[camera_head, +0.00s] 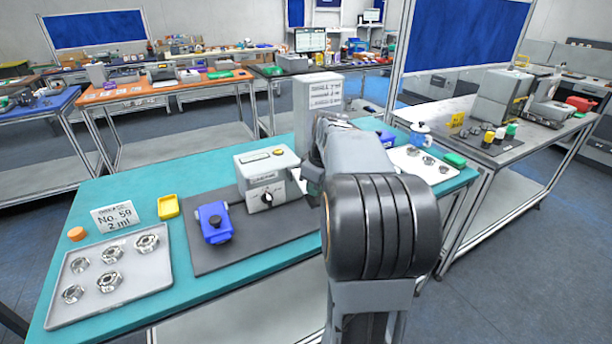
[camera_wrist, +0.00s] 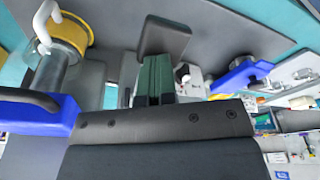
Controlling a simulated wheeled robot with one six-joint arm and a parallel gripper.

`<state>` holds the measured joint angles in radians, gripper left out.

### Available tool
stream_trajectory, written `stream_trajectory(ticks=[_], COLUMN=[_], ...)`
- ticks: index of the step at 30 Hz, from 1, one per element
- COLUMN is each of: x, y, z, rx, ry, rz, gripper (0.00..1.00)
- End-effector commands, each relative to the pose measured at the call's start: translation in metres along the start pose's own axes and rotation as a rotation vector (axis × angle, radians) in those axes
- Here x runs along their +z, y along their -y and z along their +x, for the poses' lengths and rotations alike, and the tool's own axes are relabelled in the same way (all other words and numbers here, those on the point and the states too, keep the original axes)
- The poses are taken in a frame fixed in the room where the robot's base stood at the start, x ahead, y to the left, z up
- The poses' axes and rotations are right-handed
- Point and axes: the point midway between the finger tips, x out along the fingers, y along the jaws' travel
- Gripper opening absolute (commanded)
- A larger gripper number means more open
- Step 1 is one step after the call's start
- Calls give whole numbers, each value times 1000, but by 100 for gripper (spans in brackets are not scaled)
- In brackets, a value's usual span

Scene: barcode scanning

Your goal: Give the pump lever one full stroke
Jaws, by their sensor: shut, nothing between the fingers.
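In the wrist view, my gripper (camera_wrist: 154,62) is shut and empty, its dark green fingers together. A dark grey rectangular pad (camera_wrist: 164,36) sits just past the fingertips. I cannot tell whether it is the pump lever or whether the fingers touch it. To the left stand a clear cylinder (camera_wrist: 62,62), a bent white tube (camera_wrist: 43,26), a yellow ring (camera_wrist: 78,32) and a blue part (camera_wrist: 38,112), which look like a pump. In the head view, my arm hides the gripper and most of this area.
A blue-and-white item (camera_head: 421,134) stands to the right.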

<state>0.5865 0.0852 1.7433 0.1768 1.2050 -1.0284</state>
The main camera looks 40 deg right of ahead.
Motion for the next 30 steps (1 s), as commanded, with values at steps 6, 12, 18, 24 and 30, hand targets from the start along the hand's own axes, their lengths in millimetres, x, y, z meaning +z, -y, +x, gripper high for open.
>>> stream_trajectory(ticks=[6, 12, 18, 24, 30], x=[-2, -6, -11, -14, -17], y=[0, 0, 0, 0, 0], z=[-3, -22, -48, -73, -86], rx=[-2, -1, -2, -2, -1], ry=[-1, -2, -1, 1, 1], rz=[-1, -1, -1, 1, 1], gripper=[0, 0, 0, 0, 0])
